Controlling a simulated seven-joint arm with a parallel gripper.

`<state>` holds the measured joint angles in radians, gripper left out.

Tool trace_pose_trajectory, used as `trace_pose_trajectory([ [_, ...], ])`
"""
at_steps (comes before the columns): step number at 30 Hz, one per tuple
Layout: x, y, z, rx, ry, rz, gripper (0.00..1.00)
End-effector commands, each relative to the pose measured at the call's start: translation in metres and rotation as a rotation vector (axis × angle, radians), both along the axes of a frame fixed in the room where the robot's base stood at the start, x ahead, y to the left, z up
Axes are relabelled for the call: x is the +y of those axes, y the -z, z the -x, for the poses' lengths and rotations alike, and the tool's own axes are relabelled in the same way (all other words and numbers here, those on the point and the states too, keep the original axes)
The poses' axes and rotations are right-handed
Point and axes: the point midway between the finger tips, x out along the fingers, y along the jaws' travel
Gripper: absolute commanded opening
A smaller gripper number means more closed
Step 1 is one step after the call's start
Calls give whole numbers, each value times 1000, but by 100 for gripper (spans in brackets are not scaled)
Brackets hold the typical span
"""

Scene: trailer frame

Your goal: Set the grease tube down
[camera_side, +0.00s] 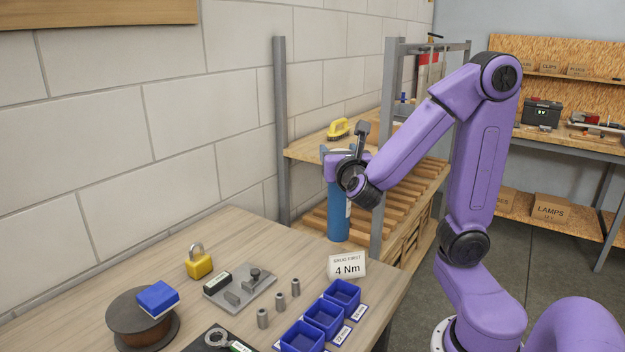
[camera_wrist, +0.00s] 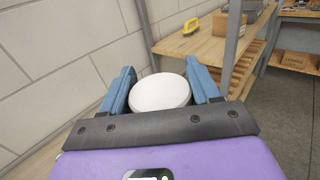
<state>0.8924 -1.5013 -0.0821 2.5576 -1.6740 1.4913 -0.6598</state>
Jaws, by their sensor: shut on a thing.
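The grease tube is a blue cylinder (camera_side: 338,212), held upright in the side view, with its lower end near the far edge of the workbench (camera_side: 225,235). I cannot tell whether that end touches anything. My gripper (camera_side: 345,165) is shut on its upper part. In the wrist view the tube's round white end (camera_wrist: 160,93) shows between the two blue-grey fingers of my gripper (camera_wrist: 161,88). The rest of the tube is hidden there.
A yellow padlock (camera_side: 199,265), a spool (camera_side: 142,318) with a blue box on it, a metal fixture, small cylinders, blue bins (camera_side: 324,315) and a "4 Nm" card (camera_side: 347,268) occupy the bench. Behind stands a shelf post (camera_side: 281,130) and a yellow brush (camera_side: 339,129). The bench's far left is clear.

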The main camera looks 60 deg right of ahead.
Motion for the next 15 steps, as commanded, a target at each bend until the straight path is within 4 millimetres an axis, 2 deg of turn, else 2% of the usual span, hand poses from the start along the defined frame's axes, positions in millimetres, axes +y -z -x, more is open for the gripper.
trace_pose_trajectory([
  [5,5,-3,-20,-15,-43,-4,0],
  [15,19,-6,-89,-30,-196,-7,0],
])
